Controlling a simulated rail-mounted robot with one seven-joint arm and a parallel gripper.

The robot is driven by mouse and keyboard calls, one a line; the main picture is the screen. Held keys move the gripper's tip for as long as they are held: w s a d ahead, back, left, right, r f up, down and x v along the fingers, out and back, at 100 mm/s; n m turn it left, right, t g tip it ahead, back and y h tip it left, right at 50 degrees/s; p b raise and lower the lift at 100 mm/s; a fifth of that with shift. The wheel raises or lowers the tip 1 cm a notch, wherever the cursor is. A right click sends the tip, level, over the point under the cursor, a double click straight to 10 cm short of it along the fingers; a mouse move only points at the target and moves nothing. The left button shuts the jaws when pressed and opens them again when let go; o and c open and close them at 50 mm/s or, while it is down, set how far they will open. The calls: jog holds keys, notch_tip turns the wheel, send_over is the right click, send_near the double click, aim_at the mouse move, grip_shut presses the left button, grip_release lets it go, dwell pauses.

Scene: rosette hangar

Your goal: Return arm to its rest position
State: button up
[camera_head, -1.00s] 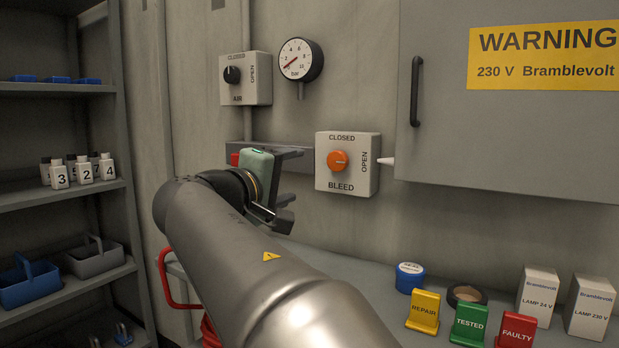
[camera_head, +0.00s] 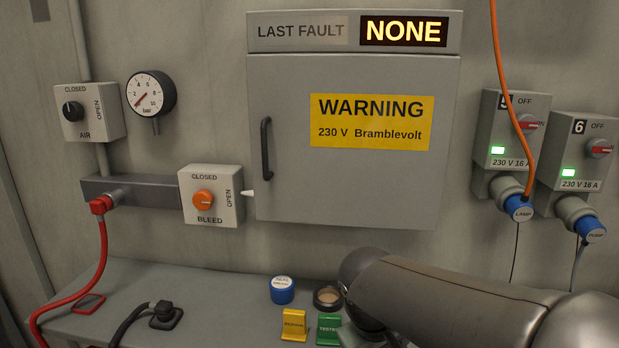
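My arm (camera_head: 450,285) reaches in from the lower right of the head view and bends down over the bench. Its grey elbow hides part of the bench behind it. My gripper is not visible; the far end of the arm drops below the bottom edge of the picture. Whether it is open, shut or holding something does not show.
A red hose (camera_head: 103,245) joins the wall manifold (camera_head: 150,193). An orange cable (camera_head: 510,90) hangs at right.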

jog(key=s+d+f+m+g+y+p, duration=0.1)
jog(key=s+d+m+g+y+p, duration=0.1)
jog(key=s, duration=0.9)
jog(key=shift+s+m+y+p, duration=0.25)
jog(key=shift+m+y+p, duration=0.15)
jog(key=shift+m+p, duration=0.6)
